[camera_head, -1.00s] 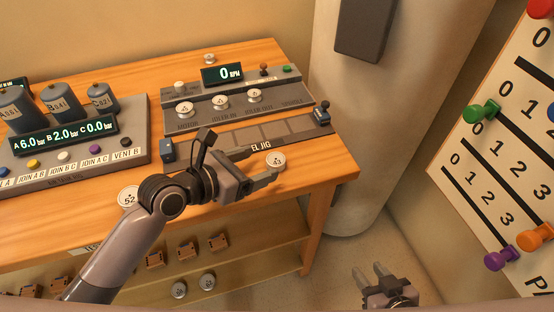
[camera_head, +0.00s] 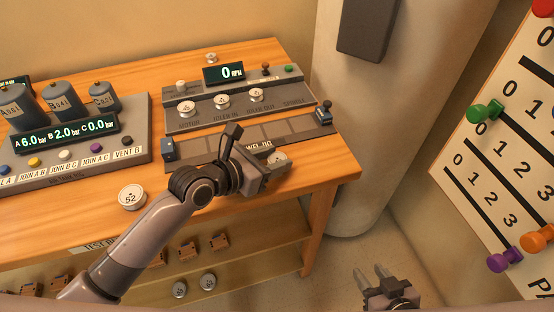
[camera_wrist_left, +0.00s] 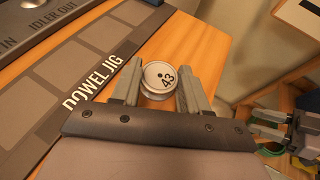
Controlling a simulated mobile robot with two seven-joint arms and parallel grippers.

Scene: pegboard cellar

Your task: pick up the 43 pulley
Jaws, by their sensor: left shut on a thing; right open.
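The 43 pulley (camera_wrist_left: 159,77) is a small pale disc with a dark hub dot and the number 43 on top. It sits between the two fingers of my left gripper (camera_wrist_left: 156,87) in the left wrist view, and the gripper is shut on it. In the head view the pulley (camera_head: 277,158) shows partly behind my left gripper (camera_head: 276,167), near the front right of the wooden bench. My right gripper (camera_head: 372,275) is open and empty, low beside the bench.
The dowel jig (camera_head: 203,150) lies just behind the pulley. A 52 pulley (camera_head: 132,197) sits on the bench to the left. The RPM machine (camera_head: 238,98) and pressure panel (camera_head: 75,155) stand behind. A shelf (camera_head: 245,255) below holds several small parts.

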